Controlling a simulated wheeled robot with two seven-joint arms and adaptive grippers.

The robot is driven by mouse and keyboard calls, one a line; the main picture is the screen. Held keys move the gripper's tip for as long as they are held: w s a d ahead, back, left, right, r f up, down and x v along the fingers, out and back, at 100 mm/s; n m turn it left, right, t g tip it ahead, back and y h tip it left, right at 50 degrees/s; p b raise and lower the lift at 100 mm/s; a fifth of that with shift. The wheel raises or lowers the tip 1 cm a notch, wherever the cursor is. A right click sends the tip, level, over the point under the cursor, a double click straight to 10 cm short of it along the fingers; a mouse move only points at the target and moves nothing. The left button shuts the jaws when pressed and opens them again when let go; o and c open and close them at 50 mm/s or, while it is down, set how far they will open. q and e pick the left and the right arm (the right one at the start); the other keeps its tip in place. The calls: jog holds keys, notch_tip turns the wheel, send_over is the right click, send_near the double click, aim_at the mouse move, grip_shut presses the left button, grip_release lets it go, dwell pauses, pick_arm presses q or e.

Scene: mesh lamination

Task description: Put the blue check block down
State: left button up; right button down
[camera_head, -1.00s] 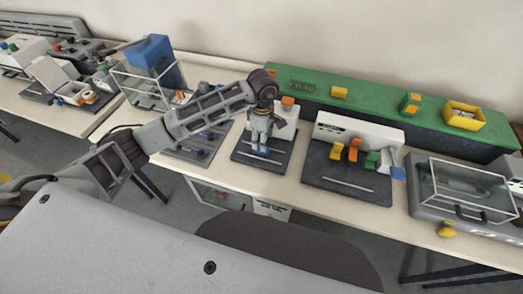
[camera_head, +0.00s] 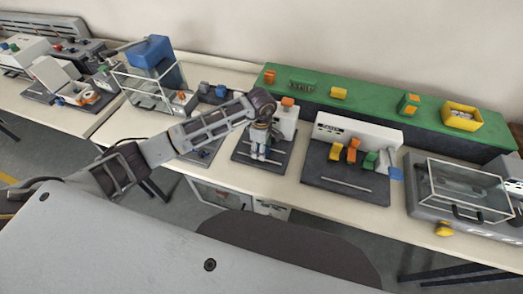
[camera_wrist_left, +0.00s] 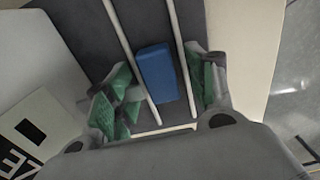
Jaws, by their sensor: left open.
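The blue check block (camera_wrist_left: 157,73) lies flat on a dark plate (camera_wrist_left: 88,38) in the left wrist view, between two pale rods. My left gripper (camera_wrist_left: 160,88) is open, with one green-padded finger on each side of the block and a visible gap to each. In the head view my left gripper (camera_head: 261,143) points down over a dark plate (camera_head: 243,157) at the middle of the bench. The block is mostly hidden by the fingers there. My right gripper is not in view.
A dark station (camera_head: 345,183) with a white housing and coloured levers stands to the right. A clear-lidded box (camera_head: 465,190) is further right. A green shelf (camera_head: 370,100) runs behind. A glass case with a blue block (camera_head: 150,52) stands to the left.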

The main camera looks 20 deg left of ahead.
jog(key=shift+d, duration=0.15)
